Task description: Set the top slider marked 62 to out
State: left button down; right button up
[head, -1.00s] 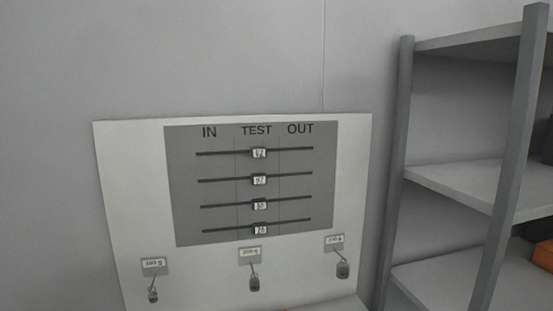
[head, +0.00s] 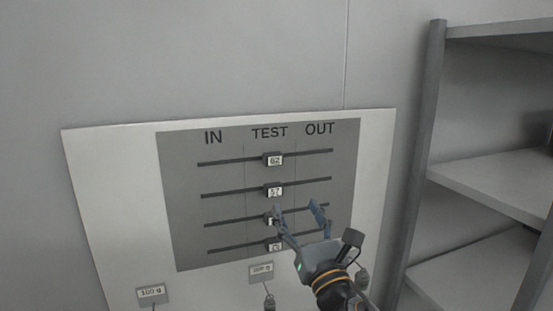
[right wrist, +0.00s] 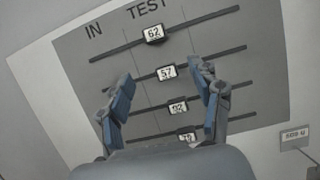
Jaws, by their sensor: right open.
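The top slider marked 62 (head: 273,160) sits on its rail in the TEST column of the grey panel (head: 180,240), between IN and OUT. In the right wrist view the slider marked 62 (right wrist: 153,34) shows beyond my fingertips. My right gripper (head: 297,208) is open and empty, low in front of the panel, partly covering the third and bottom rails. In the right wrist view its two blue-padded fingers (right wrist: 158,78) stand apart, with the slider marked 57 (right wrist: 167,72) seen between them. I cannot tell its exact distance from the panel. My left gripper is not in view.
The sliders below, including 57 (head: 274,190) and the bottom one (head: 274,245), also sit under TEST. Labelled weights hang below, such as one by the 100 g label (head: 151,292). A grey shelf rack (head: 422,150) stands at right. Space before the panel's upper part is clear.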

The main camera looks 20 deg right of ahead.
aim_at(275, 162)
jog(key=shift+n, duration=0.3)
jog(key=p+x, duration=0.1)
jog(key=x, duration=0.3)
jog(key=r+p+x, duration=0.1)
jog(key=p+x, duration=0.1)
jog(key=x, duration=0.2)
jog(key=p+x, duration=0.1)
jog(key=x, duration=0.4)
jog(key=shift+s+a+r+p, duration=0.3)
jog(key=shift+p, duration=0.1)
jog(key=shift+w+r, duration=0.1)
jog(key=shift+w, duration=0.35)
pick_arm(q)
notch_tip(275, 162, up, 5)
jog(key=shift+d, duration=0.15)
pick_arm(e)
grip_shut()
